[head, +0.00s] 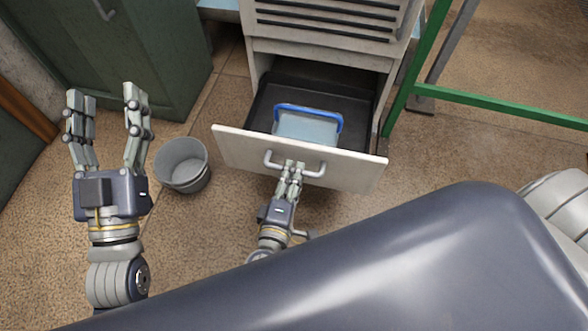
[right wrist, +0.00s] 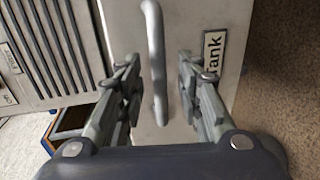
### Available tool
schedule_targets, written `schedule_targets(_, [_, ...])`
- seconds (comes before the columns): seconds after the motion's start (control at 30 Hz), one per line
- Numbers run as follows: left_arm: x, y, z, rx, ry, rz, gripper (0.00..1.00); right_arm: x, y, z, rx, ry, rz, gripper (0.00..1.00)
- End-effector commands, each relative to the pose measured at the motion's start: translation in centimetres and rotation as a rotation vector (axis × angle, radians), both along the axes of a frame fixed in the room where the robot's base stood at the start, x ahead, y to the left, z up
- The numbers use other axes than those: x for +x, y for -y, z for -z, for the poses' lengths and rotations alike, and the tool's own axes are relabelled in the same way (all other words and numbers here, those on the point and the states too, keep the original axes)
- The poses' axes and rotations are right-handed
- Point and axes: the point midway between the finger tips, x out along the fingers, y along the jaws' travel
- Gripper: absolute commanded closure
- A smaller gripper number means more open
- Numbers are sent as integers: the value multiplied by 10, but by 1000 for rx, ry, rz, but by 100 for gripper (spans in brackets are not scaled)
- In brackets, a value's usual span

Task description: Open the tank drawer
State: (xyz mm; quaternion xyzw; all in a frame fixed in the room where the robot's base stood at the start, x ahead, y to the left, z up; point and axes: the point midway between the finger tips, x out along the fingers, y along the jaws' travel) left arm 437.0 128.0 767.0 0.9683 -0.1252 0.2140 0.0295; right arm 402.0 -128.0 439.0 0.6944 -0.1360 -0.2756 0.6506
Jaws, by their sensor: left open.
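The tank drawer (head: 235,149) is pulled out of the pale cabinet, with a white front and dark inside. Its front carries a "Tank" label (right wrist: 214,58) in the right wrist view. The grey bar handle (head: 315,172) is on the drawer front and also shows in the right wrist view (right wrist: 154,50). My right gripper (head: 291,166) is at the handle. In the right wrist view its fingers (right wrist: 158,75) are apart on either side of the bar, with gaps visible. My left gripper (head: 106,98) is open and empty, away to the left.
A pale blue item (head: 306,127) with a blue handle lies in the drawer. A grey bucket (head: 182,163) stands on the floor between my left gripper and the drawer. A green frame (head: 485,100) is at the right, and a dark green cabinet (head: 120,55) at the back left.

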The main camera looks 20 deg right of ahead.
Motion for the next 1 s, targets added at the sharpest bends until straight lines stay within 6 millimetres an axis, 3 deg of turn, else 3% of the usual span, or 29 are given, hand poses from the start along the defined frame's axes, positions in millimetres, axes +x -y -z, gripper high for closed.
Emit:
schedule_targets(0.2, [0, 0, 0, 0, 0, 1, 43, -30, -20, -7, 0, -2, -1, 67])
schedule_targets(0.33, [0, 0, 0, 0, 0, 1, 43, -40, -27, -10, 0, 0, -1, 67])
schedule_targets(1.0, [0, 1, 0, 0, 0, 1, 43, -43, -29, -11, 1, 1, 0, 67])
